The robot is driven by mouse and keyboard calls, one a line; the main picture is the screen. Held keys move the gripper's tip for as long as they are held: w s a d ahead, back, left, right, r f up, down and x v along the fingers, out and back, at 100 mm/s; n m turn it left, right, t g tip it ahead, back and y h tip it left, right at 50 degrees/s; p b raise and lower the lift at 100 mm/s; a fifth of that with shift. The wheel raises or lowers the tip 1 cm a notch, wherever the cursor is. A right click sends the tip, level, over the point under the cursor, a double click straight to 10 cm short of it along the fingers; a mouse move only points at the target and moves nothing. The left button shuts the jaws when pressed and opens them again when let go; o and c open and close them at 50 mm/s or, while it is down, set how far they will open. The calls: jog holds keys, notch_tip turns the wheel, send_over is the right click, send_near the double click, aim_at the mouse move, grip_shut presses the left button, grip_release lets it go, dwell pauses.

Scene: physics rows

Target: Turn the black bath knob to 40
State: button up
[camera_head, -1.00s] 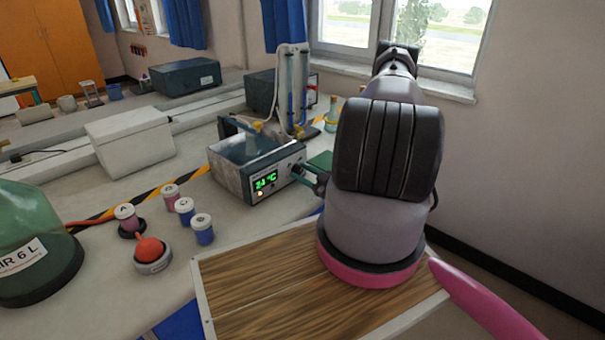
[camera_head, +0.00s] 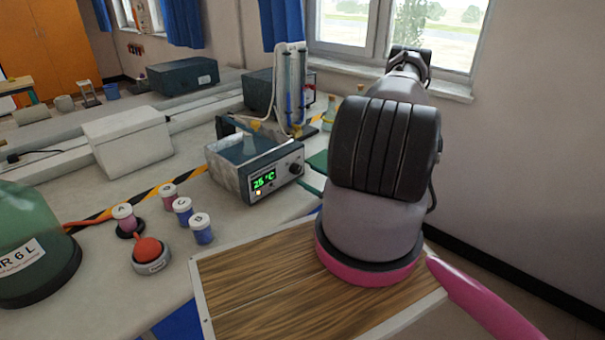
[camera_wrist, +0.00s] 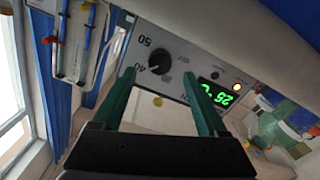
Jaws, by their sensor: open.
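The black bath knob (camera_head: 296,168) is on the right of the water bath's front panel (camera_head: 262,184), uncovered in the head view. In the wrist view, the knob (camera_wrist: 160,63) sits between and beyond the fingertips, with a visible gap on both sides. A pale mark on its left side faces roughly toward the printed 40; its exact setting is too small to read. The green display (camera_wrist: 218,92) reads about 25 or 26 °C. My gripper (camera_wrist: 158,74) is open and empty, with two green fingers. In the head view my arm mostly hides it.
Several lidded jars (camera_head: 183,210) and a red-topped round device (camera_head: 149,254) are left of the bath. A wooden board (camera_head: 255,290) lies in front.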

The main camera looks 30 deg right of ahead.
jog(key=v, duration=0.6)
jog(key=shift+s, duration=0.2)
jog(key=shift+r, duration=0.1)
jog(key=w+a+r+n+g+y, duration=0.2)
jog(key=a+r+n+g+y, duration=0.25)
jog(key=r+n, duration=0.55)
jog(key=w+a+r+n+g+y, duration=0.2)
jog(key=a+r+n+g+y, duration=0.25)
jog(key=r+n, duration=0.55)
jog(key=s+a+r+m+h, duration=0.2)
jog(key=s+r+m+h, duration=0.2)
jog(key=r+m, duration=0.5)
jog(key=s+a+r+m+h, duration=0.3)
jog(key=r+m, duration=0.6)
jog(key=m, duration=0.3)
jog(key=s+a+r+m+h, duration=0.3)
jog(key=s+r+m+h, duration=0.3)
jog(key=m, duration=0.5)
notch_tip(320, 180, up, 3)
jog(key=shift+f+g, duration=0.1)
jog(key=shift+g, duration=0.3)
